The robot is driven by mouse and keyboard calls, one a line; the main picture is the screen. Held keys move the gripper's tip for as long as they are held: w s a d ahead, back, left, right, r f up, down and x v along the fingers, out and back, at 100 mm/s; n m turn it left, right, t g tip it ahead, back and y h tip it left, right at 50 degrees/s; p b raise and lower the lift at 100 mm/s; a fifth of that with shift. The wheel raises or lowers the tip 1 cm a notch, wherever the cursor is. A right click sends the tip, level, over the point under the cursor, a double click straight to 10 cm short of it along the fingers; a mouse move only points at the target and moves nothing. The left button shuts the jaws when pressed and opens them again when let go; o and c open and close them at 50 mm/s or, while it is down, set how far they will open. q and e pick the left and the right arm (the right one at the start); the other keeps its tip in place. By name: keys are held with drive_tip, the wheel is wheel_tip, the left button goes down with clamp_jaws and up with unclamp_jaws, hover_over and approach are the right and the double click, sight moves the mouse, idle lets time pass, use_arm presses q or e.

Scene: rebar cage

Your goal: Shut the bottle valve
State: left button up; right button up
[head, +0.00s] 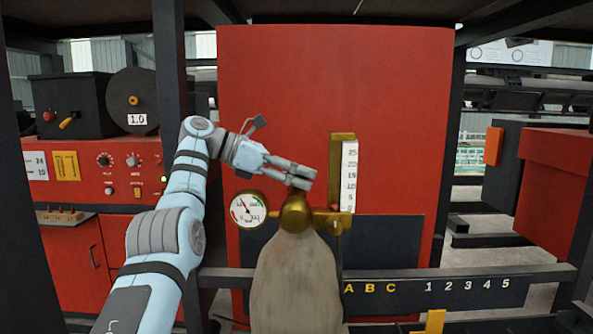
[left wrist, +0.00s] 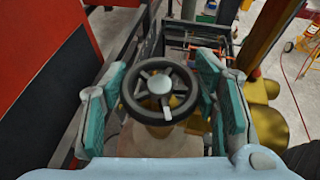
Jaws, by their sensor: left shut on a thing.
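The gas bottle (head: 295,285) is a grey-brown cylinder standing upright in front of the red panel. A brass valve body (head: 294,215) sits on its top. My left gripper (head: 290,178) is at the top of the valve and hides most of the handwheel in the head view. In the left wrist view the dark round handwheel (left wrist: 143,110), with spokes and a pale hub, lies between the teal finger pads of my left gripper (left wrist: 162,98). The gripper is shut on the handwheel. My right gripper is not in view.
A round pressure gauge (head: 249,210) stands left of the valve. A flow tube with a white scale (head: 348,175) rises to the right. A dark rail (head: 470,285) marked with letters and numbers crosses low in front. A red control cabinet (head: 105,170) is at left.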

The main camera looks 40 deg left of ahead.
use_arm(q)
drive_tip(key=o, duration=0.9)
drive_tip(key=shift+o, duration=1.3)
drive_tip(key=shift+w+d, duration=0.2)
drive_tip(key=s+a, duration=0.8)
drive_tip(key=s, duration=0.2)
drive_tip(key=shift+a+r, duration=0.2)
drive_tip(key=shift+r, duration=0.05)
